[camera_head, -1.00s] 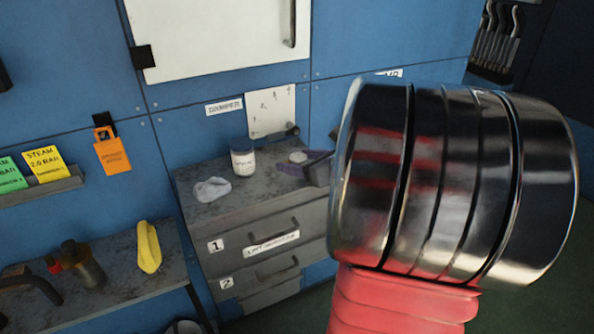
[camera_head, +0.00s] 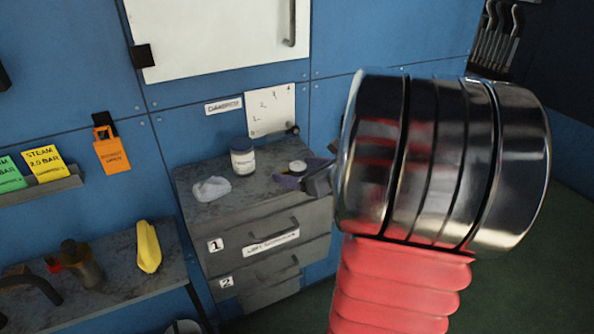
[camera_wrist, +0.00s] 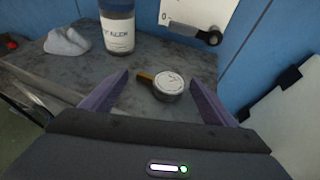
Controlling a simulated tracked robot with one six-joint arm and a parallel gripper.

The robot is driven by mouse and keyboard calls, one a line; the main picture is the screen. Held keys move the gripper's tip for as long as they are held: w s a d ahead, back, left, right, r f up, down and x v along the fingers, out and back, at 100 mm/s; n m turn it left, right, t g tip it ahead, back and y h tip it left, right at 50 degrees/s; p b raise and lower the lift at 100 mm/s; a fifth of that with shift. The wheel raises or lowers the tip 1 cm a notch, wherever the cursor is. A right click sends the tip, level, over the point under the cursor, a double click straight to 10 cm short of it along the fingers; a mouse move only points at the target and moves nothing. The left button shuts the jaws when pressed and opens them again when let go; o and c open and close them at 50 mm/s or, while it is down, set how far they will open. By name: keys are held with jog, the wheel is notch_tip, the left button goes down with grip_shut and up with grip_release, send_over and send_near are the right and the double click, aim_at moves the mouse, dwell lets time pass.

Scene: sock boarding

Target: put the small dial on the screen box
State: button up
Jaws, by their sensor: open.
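The small dial (camera_head: 297,167) lies on the grey cabinet top. In the wrist view the dial (camera_wrist: 169,84) has a round white face and a short brass-coloured stem pointing left. My gripper (camera_wrist: 160,77) is open, its two purple fingers reaching towards the dial, one on each side, with nothing held. Whether the fingers touch the dial or the cabinet top I cannot tell. In the head view my gripper (camera_head: 292,180) is low over the cabinet top, partly hidden by my arm. I cannot make out a screen box in either view.
A labelled jar (camera_head: 242,157) stands behind and left of the dial, and a crumpled pale cloth (camera_head: 211,189) lies left of it. The cabinet top (camera_head: 232,207) is bare in front. A wall plate with a dark knob (camera_head: 270,111) is behind.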

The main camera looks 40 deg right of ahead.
jog(key=shift+r, duration=0.15)
jog(key=v, duration=1.2)
dwell(0.8)
